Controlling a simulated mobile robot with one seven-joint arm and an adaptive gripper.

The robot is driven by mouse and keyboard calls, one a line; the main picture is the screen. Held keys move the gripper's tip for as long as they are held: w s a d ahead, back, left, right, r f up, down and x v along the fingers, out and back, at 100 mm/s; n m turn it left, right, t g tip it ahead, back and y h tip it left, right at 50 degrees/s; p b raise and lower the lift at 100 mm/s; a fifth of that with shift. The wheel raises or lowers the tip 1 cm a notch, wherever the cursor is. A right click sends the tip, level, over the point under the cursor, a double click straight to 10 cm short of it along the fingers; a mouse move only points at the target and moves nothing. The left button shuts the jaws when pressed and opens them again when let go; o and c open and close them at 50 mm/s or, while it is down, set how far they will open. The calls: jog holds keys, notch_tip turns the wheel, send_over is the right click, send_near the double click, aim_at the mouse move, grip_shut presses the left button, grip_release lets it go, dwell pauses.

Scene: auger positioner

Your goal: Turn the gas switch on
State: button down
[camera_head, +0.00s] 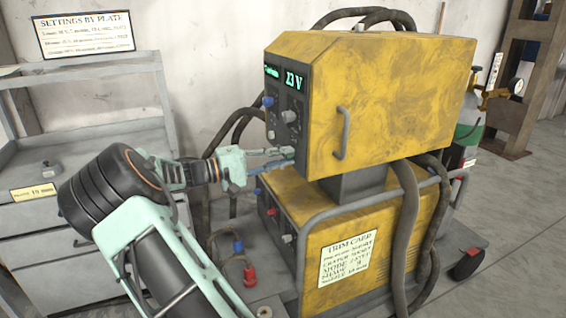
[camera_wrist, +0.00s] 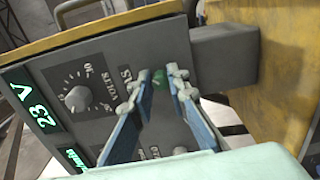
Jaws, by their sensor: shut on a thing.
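The yellow wire-feeder box (camera_head: 385,95) has a dark front panel with knobs and a green display reading 23 V. My gripper (camera_head: 283,157) reaches the lower part of that panel from the left. In the wrist view, a small green switch (camera_wrist: 159,77) sits on the panel beside a partly hidden label that seems to read GAS. My gripper's blue-padded fingers are on either side of it, shut on it. The fingers hide part of the switch, and I cannot tell its position. The volts knob (camera_wrist: 78,98) is to the left of the fingers.
A lower yellow power unit (camera_head: 345,235) with a card stands beneath the feeder. Thick black hoses (camera_head: 408,240) hang at its right. A grey drawer cabinet (camera_head: 75,150) is at the left. A green gas cylinder (camera_head: 467,134) with a gauge stands at the right.

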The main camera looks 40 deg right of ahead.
dwell(0.4)
jog(key=c, duration=1.8)
grip_release()
jog(key=shift+c, duration=0.2)
jog(key=v, duration=1.2)
jog(key=shift+a+m, duration=0.1)
jog(key=shift+m, duration=0.2)
